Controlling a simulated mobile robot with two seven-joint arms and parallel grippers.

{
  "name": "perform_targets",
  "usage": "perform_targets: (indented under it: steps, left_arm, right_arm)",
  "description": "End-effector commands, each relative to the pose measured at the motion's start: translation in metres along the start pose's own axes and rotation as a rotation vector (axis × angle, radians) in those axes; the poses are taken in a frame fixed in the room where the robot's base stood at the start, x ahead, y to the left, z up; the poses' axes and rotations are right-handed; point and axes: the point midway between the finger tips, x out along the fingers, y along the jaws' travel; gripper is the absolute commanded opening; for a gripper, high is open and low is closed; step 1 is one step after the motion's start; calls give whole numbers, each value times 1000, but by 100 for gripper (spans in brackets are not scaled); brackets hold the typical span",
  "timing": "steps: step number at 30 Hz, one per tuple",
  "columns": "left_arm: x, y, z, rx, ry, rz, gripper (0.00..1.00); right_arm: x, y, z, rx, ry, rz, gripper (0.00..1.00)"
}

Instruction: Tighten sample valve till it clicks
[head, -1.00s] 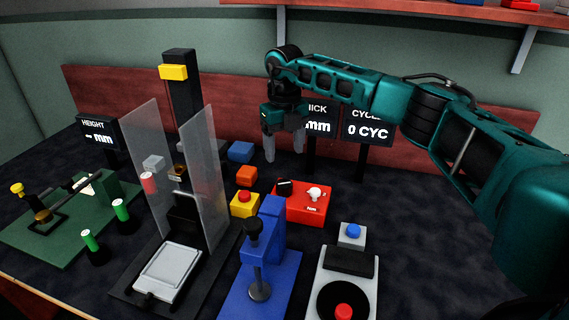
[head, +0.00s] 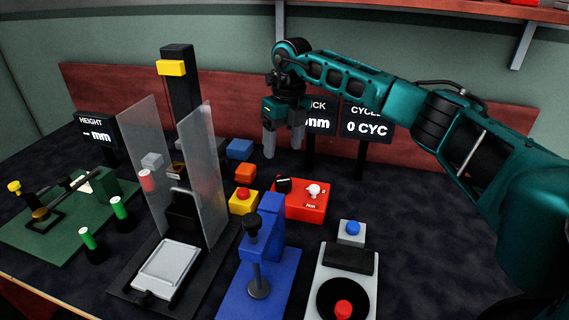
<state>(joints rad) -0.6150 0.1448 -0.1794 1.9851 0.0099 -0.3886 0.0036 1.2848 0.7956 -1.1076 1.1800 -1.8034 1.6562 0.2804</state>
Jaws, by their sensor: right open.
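No part is labelled as the sample valve, so I cannot tell for sure which one it is. A red box (head: 300,207) at the middle of the table carries a white knob (head: 314,190) and a black knob (head: 284,183). A blue stand (head: 272,235) in front of it has a black knob (head: 252,222) on an upright spindle. My right gripper (head: 283,143) hangs fingers down, open and empty, in the air behind and above the red box. It touches nothing that I can see. My left gripper is out of view.
A black column with clear shields (head: 205,180) stands left of the blue stand. A grey unit (head: 342,272) with red and blue buttons stands right. Display signs (head: 368,125) stand behind my right gripper. A green board (head: 62,222) lies far left. The table's right is clear.

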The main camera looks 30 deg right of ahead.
Motion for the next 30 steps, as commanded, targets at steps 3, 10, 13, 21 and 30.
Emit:
perform_targets:
  steps: [3, 10, 13, 21, 30]
  left_arm:
    - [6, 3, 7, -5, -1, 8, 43]
    - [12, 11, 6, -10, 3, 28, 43]
    - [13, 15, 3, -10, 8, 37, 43]
    - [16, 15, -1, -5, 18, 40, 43]
    - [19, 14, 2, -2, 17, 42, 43]
  right_arm:
    - [15, -4, -15, -120, -72, 52, 69]
    - [5, -19, -35, -325, -245, 55, 69]
    - [-2, -25, -41, -378, -292, 36, 69]
    - [6, -26, -39, -410, -320, 23, 69]
    - [64, -20, -21, -407, -319, 26, 69]
